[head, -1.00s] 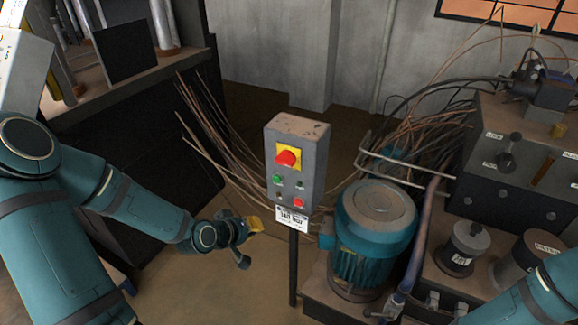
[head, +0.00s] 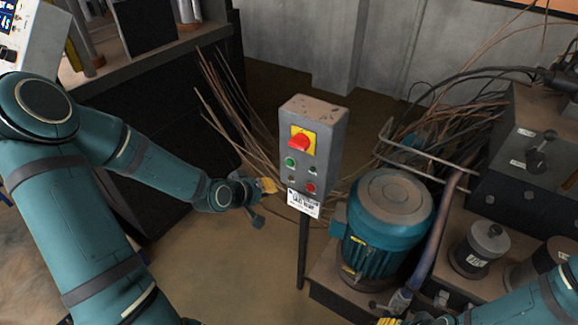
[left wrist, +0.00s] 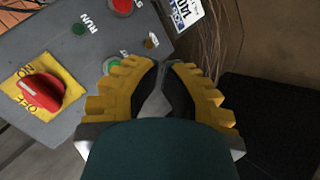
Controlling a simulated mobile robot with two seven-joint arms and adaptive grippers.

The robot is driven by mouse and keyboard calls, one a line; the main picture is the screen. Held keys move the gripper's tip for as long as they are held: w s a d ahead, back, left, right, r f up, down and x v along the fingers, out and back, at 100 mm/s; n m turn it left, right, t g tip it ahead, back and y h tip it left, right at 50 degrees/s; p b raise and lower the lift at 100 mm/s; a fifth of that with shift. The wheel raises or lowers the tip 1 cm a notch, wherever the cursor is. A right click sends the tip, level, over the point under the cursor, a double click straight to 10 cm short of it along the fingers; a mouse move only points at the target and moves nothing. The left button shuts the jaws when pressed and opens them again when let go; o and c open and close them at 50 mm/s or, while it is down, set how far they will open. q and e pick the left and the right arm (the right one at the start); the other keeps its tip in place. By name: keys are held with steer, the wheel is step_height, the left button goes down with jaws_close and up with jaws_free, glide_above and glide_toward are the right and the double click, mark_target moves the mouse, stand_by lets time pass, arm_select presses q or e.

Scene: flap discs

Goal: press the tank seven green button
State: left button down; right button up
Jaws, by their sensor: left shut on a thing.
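A grey control box (head: 318,140) stands on a dark post. Its face carries a green button (head: 290,162), a red button (head: 311,187) and a red knob on yellow (head: 299,141). The green button also shows in the left wrist view (left wrist: 113,65), partly covered by a yellow finger. My left gripper (head: 268,185) is just left of the box's lower part. In the left wrist view its fingertips (left wrist: 166,66) come together, with something grey between them that I cannot identify. Contact with the box cannot be told. My right gripper (head: 388,320) is mostly cut off at the bottom edge.
A white label plate (head: 304,203) hangs under the box; its text is unclear. A teal motor (head: 388,225) stands close on the right, with machinery (head: 535,150) beyond. Loose cables (head: 225,105) run behind the box. A dark shelf unit (head: 165,120) is at left.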

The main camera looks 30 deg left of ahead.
mark_target(290, 163)
arm_select(q)
steer(key=w+b, duration=0.3)
steer(key=w, duration=0.3)
steer(key=shift+w+d, duration=0.3)
steer(key=shift+w, duration=0.1)
stand_by(1.2)
steer(key=shift+w, duration=0.4)
steer(key=shift+w, duration=0.5)
stand_by(0.7)
steer(key=shift+s, duration=0.1)
steer(key=shift+s+p, duration=0.3)
steer(key=shift+s, duration=0.5)
